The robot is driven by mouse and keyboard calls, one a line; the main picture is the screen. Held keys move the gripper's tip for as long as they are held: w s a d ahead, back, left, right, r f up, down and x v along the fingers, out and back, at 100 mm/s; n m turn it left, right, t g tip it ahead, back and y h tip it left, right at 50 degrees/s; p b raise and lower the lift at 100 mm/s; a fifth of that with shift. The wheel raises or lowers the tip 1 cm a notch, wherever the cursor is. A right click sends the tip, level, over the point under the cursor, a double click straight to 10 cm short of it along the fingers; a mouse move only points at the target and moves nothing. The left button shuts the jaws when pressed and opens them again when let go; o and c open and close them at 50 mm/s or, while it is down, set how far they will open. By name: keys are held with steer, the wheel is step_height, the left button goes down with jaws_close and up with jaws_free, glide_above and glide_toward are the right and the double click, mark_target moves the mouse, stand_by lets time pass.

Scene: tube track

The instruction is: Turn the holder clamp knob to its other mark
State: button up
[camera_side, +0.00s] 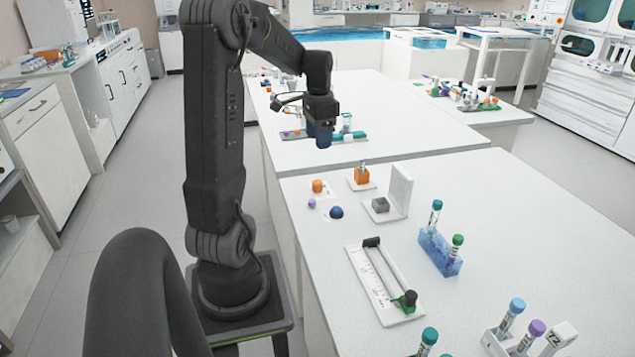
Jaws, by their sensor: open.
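My gripper (320,133) hangs pointing down above the far part of the white bench, open, with nothing seen between its fingers. It is well away from the things on the near bench. A white track plate (375,290) lies there with a rail along it and a dark block (371,242) at its far end. A green piece with a black knob-like top (410,298) sits at the plate's near end. An orange holder (362,175) with a small upright part stands farther back. I cannot tell which is the clamp knob, and its marks are too small to read.
A blue rack (440,252) with two capped tubes stands right of the track plate. A white rack (497,344) with tubes is at the front. A grey block (380,205) sits by a white upright panel (400,188). The bench's right side is clear.

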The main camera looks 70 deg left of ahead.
mark_target(317, 182)
steer(key=f, duration=1.4)
steer(key=shift+s+a, duration=0.1)
steer(key=shift+a, duration=0.1)
steer(key=c, duration=0.9)
